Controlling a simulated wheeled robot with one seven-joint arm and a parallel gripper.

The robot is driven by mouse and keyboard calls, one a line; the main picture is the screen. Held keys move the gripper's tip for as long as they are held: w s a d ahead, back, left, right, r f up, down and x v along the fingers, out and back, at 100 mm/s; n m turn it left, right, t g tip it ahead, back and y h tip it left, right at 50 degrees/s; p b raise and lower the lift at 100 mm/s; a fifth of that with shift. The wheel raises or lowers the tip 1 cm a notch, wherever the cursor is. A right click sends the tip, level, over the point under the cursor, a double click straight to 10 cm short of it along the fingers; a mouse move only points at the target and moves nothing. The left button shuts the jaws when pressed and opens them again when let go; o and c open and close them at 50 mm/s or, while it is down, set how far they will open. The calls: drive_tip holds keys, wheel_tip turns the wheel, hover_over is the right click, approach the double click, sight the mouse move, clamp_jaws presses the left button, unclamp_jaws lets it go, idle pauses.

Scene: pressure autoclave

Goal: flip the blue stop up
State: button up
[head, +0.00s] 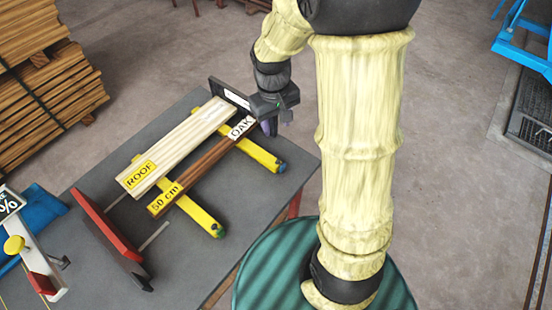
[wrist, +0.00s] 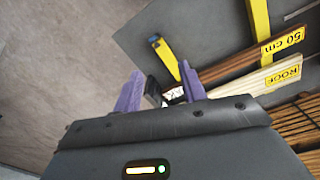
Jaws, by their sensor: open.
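Two yellow bars lie on the grey table under a pale plank (head: 180,140) marked ROOF and a brown plank (head: 205,168) marked 50 cm and OAK. The far bar (head: 258,152) has a small blue piece (head: 283,168) at its end, lying low; this blue end also shows in the wrist view (wrist: 154,38). I cannot tell for certain which is the blue stop.
A black upright plate (head: 230,94) stands at the planks' far end. A red board (head: 106,224) stands on the near left of the table. A white device with a yellow knob (head: 14,244) is at far left. The table's right front corner is clear.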

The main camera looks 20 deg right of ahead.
drive_tip(key=w+a+f+n+g+h+b, duration=0.2)
drive_tip(key=w+f+n+g, duration=0.2)
drive_tip(key=w+f, duration=0.5)
drive_tip(key=shift+w+a+b, duration=0.2)
drive_tip(key=shift+w+b, duration=0.1)
drive_tip(key=shift+w, duration=0.7)
drive_tip(key=p+x, duration=0.3)
drive_tip(key=x, duration=1.4)
drive_tip(key=shift+d+f, duration=0.1)
drive_tip(key=shift+f, duration=0.1)
drive_tip(key=shift+w, duration=0.1)
clamp_jaws()
